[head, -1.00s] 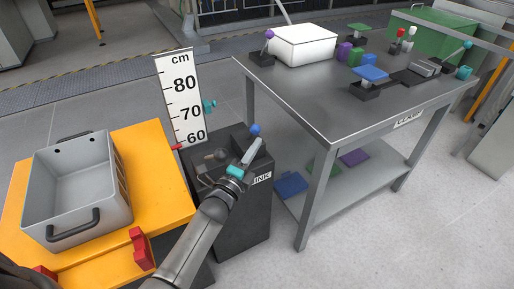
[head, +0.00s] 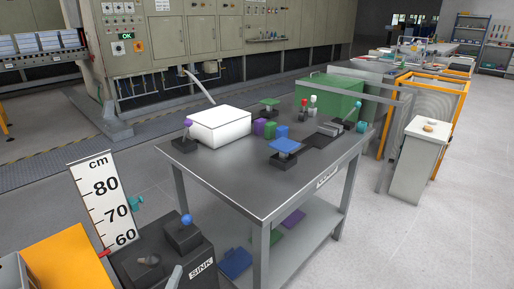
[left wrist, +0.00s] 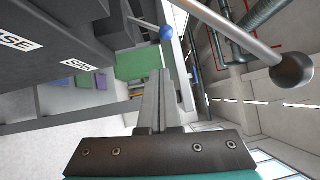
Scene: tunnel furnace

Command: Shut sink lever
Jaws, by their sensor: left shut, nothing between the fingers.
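The dark pedestal (head: 208,246) bears a SINK label (head: 201,268). A blue-knobbed lever (head: 187,219) rises from a dark block on its top, just behind the label. The left wrist view shows the blue knob (left wrist: 166,32) on a thin rod, with the SINK label (left wrist: 82,65) to its left. My left gripper (left wrist: 155,105) is shut and empty, its fingers pointing toward the blue knob; I see no clear contact. In the head view only a grey bit of my left gripper (head: 174,278) shows at the bottom edge, in front of the pedestal. My right gripper is not in view.
A dark ball knob (left wrist: 293,70) on a rod is at the right of the left wrist view. A centimetre scale (head: 105,203) stands behind the pedestal. A grey metal table (head: 260,190) with a white box (head: 220,127) stands right of it. Open floor lies at the right.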

